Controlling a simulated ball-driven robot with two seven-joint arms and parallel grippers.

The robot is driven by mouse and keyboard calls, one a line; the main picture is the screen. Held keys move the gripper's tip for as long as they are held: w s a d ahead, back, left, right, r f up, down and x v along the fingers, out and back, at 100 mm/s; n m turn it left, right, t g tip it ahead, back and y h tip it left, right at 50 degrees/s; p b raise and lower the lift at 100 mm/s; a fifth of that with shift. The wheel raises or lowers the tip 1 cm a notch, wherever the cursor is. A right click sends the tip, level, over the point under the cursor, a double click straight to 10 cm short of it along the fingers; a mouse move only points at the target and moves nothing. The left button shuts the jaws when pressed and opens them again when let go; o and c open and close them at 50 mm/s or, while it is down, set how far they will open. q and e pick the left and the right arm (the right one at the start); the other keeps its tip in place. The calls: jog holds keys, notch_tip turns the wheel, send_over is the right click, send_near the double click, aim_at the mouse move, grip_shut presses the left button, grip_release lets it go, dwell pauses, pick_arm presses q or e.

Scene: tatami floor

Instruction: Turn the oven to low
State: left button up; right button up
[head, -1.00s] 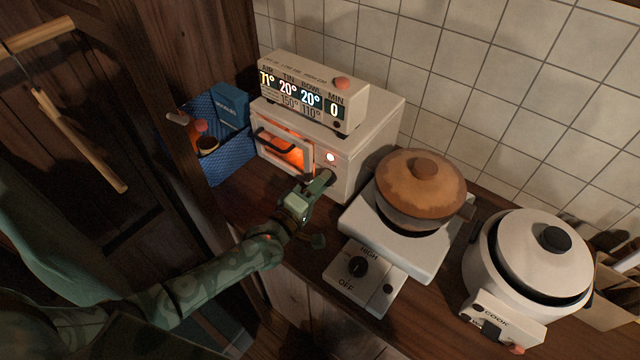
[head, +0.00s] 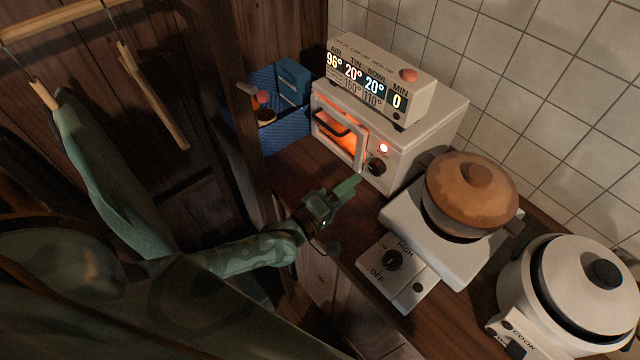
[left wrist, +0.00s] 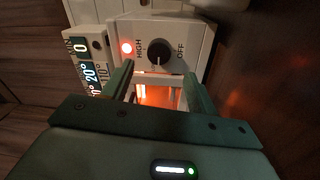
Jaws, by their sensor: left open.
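The white oven (head: 425,135) stands at the back of the counter, its window glowing orange and its red lamp (head: 384,148) lit. Its black knob (head: 376,167) is low on the front; in the left wrist view the knob (left wrist: 160,53) sits between the words HIGH and OFF. A pale pointer line on it points toward the bottom of that picture; any label there is too small to read. My left gripper (head: 345,188) is open and empty, in front of the knob and apart from it; its fingers also show in the left wrist view (left wrist: 161,78). My right gripper is not visible.
A display box (head: 385,85) on the oven reads 96°, 20°, 20° and 0. A hotplate (head: 405,270) with a lidded brown pot (head: 470,195) and a white cooker (head: 565,290) stand to the right. A blue basket (head: 285,135) is at the left. Hangers hang far left.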

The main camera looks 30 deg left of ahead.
pick_arm(q)
jog(key=v, duration=0.9)
jog(key=shift+s+a, duration=0.15)
jog(key=shift+s, duration=0.25)
